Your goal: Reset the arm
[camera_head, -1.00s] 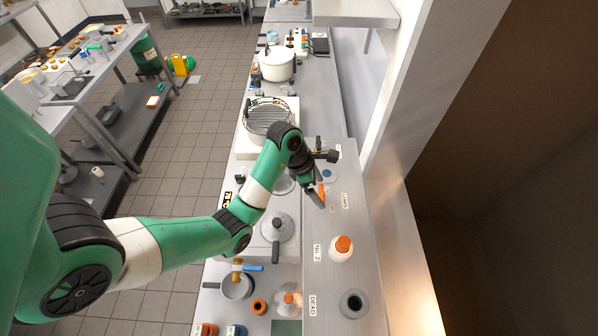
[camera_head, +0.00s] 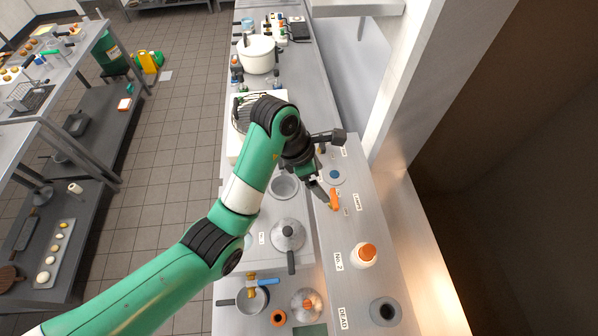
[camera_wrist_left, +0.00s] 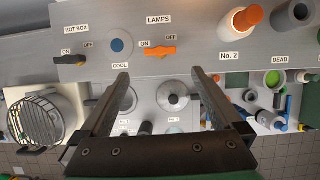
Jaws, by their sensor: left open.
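My left gripper (camera_head: 325,197) is above the metal counter beside the orange LAMPS switch (camera_head: 335,199). In the left wrist view its two fingers (camera_wrist_left: 158,74) are spread, with nothing between the tips. The LAMPS switch (camera_wrist_left: 160,52) shows beyond the fingertips, lying across between its ON and OFF labels. I cannot tell the exact gap to the panel. My left arm reaches in from the lower left, bent at the elbow. My right gripper is not in view.
A blue COOL button (camera_wrist_left: 118,45) and a HOT BOX switch (camera_wrist_left: 70,60) are on the panel. A lidded pan (camera_head: 287,235) and white pot (camera_head: 257,54) are on the counter.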

